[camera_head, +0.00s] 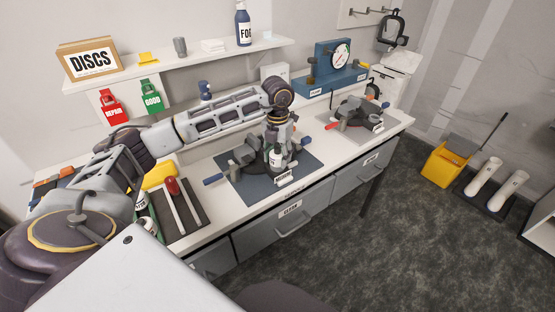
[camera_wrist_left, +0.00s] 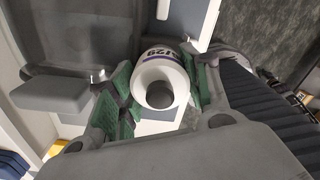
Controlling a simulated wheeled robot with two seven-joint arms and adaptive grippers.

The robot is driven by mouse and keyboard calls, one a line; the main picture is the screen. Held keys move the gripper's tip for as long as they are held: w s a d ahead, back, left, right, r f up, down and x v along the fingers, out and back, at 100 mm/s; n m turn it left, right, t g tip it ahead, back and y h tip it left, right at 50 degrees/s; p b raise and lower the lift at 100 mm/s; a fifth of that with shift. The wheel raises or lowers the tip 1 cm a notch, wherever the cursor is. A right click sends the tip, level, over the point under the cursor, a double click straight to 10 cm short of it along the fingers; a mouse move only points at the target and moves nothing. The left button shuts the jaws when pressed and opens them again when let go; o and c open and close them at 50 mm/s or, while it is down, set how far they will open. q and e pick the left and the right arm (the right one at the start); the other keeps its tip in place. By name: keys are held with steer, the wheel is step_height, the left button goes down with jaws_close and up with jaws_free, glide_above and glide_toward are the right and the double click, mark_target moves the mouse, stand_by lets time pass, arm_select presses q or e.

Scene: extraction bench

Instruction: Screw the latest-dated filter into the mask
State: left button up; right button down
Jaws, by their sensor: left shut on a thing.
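My left gripper (camera_head: 276,152) hangs over the dark blue mat (camera_head: 232,187) in the middle of the bench. Its green-padded fingers (camera_wrist_left: 153,100) are shut on a white filter (camera_wrist_left: 160,80) with a purple band and dark print, partly readable as "129". The filter's round open end faces the wrist camera. In the head view the filter (camera_head: 276,160) is small, beside a dark grey fixture with a blue handle (camera_head: 242,158). I cannot make out the mask clearly there, nor whether the filter touches it. More white canisters (camera_head: 148,226) stand at the bench's left. My right gripper is not in view.
A second grey fixture with a red handle (camera_head: 356,113) stands to the right. A blue gauge stand (camera_head: 333,62) is behind it. A dark tray (camera_head: 187,225) with a red-handled tool lies left. A shelf (camera_head: 210,52) runs above the bench.

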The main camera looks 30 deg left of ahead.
arm_select(q)
steer(key=shift+m+b, duration=0.35)
steer(key=shift+m, duration=1.05)
steer(key=shift+m+b, duration=0.3)
steer(key=shift+m, duration=1.1)
steer(key=shift+m+b, duration=0.35)
steer(key=shift+m, duration=2.05)
steer(key=shift+m+b, duration=0.65)
steer(key=shift+m, duration=1.25)
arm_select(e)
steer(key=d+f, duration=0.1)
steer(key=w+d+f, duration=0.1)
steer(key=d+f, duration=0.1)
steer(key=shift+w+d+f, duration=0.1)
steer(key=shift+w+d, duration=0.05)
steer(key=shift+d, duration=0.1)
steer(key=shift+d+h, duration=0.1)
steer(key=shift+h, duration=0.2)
arm_select(q)
steer(key=o, duration=1.2)
